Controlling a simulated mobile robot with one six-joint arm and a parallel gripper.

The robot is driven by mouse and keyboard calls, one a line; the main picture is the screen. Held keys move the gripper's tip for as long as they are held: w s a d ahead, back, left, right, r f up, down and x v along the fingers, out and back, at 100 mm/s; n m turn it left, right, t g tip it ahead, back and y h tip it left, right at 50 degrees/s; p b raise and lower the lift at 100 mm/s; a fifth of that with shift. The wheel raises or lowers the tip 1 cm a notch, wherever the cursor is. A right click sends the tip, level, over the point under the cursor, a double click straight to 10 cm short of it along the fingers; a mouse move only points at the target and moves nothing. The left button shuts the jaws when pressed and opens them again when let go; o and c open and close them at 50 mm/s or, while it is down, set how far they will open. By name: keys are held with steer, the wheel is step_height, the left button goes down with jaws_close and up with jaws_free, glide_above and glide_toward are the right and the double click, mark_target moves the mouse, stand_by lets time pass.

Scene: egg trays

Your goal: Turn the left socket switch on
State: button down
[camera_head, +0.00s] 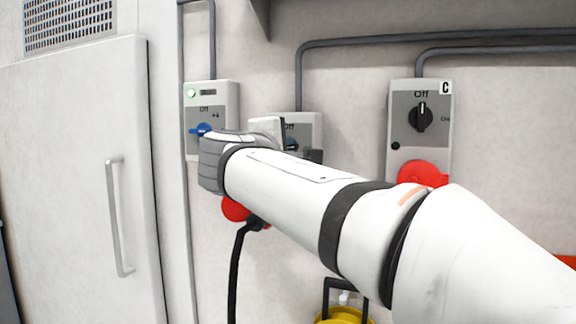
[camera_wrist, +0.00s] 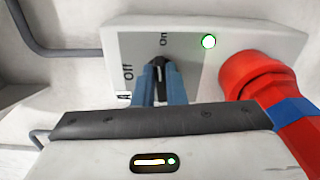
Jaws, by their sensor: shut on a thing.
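The left socket box (camera_head: 224,98) is on the wall at the left, with a lit green light at its top. The knob's tip points about towards "On". In the head view my gripper (camera_head: 203,130) covers the knob. A red plug (camera_wrist: 250,78) sits in the socket beside the switch.
A middle socket box (camera_head: 312,122) is partly hidden behind my arm. A right box marked C (camera_head: 445,100) has a black knob (camera_head: 421,117) pointing at "Off". Grey pipes run above. A white cabinet door (camera_head: 75,180) with a handle stands at the left.

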steer(key=shift+f+m+b, duration=0.2)
steer(key=shift+m+b, duration=0.35)
steer(key=shift+m, duration=0.15)
steer(key=c, duration=1.5)
jaws_free()
steer(key=shift+r, duration=0.1)
steer(key=shift+s, duration=0.1)
steer(key=v, duration=0.7)
steer(key=shift+s+a, duration=0.1)
steer(key=shift+s, duration=0.2)
